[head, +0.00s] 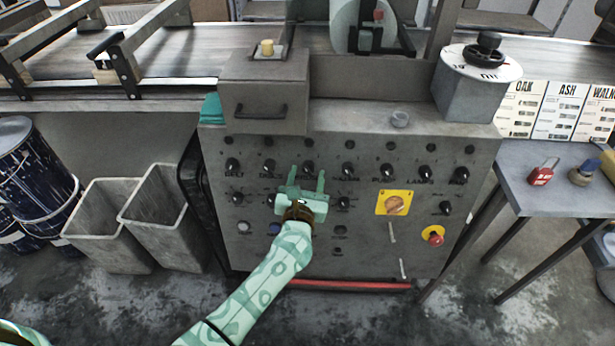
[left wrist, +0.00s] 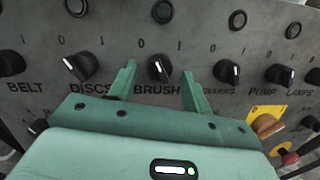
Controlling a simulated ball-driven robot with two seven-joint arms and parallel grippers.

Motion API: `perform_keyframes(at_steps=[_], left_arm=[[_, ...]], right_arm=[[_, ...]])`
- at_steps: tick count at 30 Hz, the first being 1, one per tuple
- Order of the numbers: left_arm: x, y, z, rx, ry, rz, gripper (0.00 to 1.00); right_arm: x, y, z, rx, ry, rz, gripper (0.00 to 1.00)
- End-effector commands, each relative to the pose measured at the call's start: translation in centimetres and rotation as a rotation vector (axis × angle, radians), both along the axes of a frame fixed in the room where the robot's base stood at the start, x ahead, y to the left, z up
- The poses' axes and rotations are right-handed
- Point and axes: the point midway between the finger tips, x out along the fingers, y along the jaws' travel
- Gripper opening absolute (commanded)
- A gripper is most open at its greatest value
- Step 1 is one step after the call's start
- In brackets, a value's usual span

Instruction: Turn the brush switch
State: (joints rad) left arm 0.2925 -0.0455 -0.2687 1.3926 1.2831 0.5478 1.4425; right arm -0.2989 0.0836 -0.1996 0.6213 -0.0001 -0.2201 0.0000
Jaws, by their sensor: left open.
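The brush switch (left wrist: 159,68) is a black round knob with a white mark, above the label BRUSH on the grey control panel (head: 270,255). Its mark appears to point up and left, toward the 0. In the head view the knob (head: 308,168) sits between my fingertips and is partly hidden. My left gripper (head: 307,174) is open in front of the panel. In the left wrist view its two green fingers (left wrist: 159,82) stand one on each side of the knob, with gaps; I cannot tell how far they are from the panel. My right gripper is not in view.
The discs knob (left wrist: 78,68) is left of the brush switch, another knob (left wrist: 227,72) right. A yellow-plated orange switch (head: 394,203) and a red stop button (head: 433,236) are lower right. Grey bins (head: 160,215) stand left; a side table (head: 550,200) stands right.

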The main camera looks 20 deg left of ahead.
Motion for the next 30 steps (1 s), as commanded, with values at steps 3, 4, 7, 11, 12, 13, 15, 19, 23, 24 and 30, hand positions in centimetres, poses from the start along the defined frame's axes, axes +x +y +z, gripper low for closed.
perform_keyframes(at_steps=[3, 4, 7, 11, 12, 13, 15, 19, 23, 24, 30], left_arm=[[0.55, 0.1, -0.02, 0.001, 0.0, 0.0, 0.49], [0.61, 0.12, 0.0, 0.001, 0.0, 0.0, 0.49], [0.65, 0.13, 0.04, 0.001, 0.0, 0.0, 0.49], [0.63, 0.13, 0.04, 0.001, 0.0, 0.0, 0.47], [0.62, 0.13, 0.04, 0.001, 0.0, 0.0, 0.35], [0.62, 0.13, 0.04, 0.001, 0.0, 0.0, 0.27], [0.61, 0.13, 0.03, 0.001, 0.0, 0.0, 0.08], [0.6, 0.12, 0.03, 0.001, 0.0, -0.001, 0.05], [0.6, 0.13, 0.08, 0.011, 0.003, -0.003, 0.05], [0.59, 0.13, 0.11, 0.017, 0.005, -0.004, 0.05], [0.58, 0.18, 0.33, 0.09, 0.025, -0.018, 0.05]], right_arm=[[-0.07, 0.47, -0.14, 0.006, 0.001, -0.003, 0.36], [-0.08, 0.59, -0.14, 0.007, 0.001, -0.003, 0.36], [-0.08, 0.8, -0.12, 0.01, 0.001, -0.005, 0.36], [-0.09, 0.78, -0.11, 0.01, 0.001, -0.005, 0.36], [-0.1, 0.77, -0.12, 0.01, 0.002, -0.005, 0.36], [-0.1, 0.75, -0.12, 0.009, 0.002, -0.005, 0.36], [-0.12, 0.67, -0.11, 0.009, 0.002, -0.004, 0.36], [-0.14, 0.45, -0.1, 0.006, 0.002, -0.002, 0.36], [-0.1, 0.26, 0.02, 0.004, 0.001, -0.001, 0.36], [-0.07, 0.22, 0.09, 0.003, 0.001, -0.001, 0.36], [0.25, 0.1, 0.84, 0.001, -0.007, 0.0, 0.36]])
